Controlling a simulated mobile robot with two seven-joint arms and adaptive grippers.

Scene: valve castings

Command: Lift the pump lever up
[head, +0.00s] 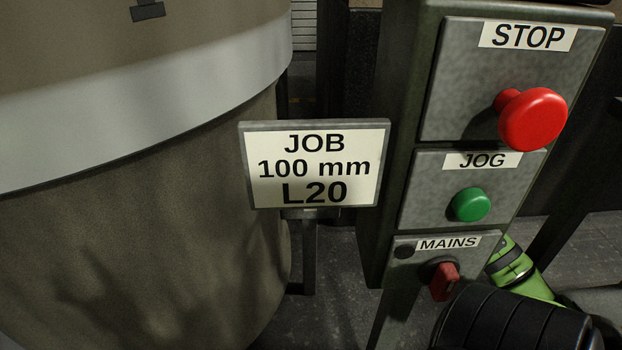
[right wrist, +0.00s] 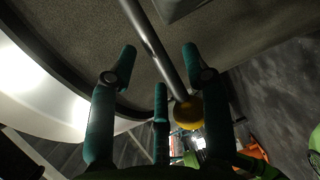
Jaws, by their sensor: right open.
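The pump lever (right wrist: 188,113) appears in the right wrist view as a grey metal rod ending in a yellow ball knob. The rod slants from the top edge down to the knob, right of centre. My right gripper (right wrist: 159,48) has teal fingers spread open and empty. In the picture the rod passes between the outer fingers, with the knob near the right finger. I cannot tell whether any finger touches the lever. The lever and the right gripper do not show in the head view. My left gripper is in neither view.
In the head view, a control post at the right carries a red STOP button (head: 532,119), a green JOG button (head: 470,205) and a red MAINS switch (head: 444,281). A JOB sign (head: 315,165) stands beside it. A large round tank (head: 140,250) fills the left.

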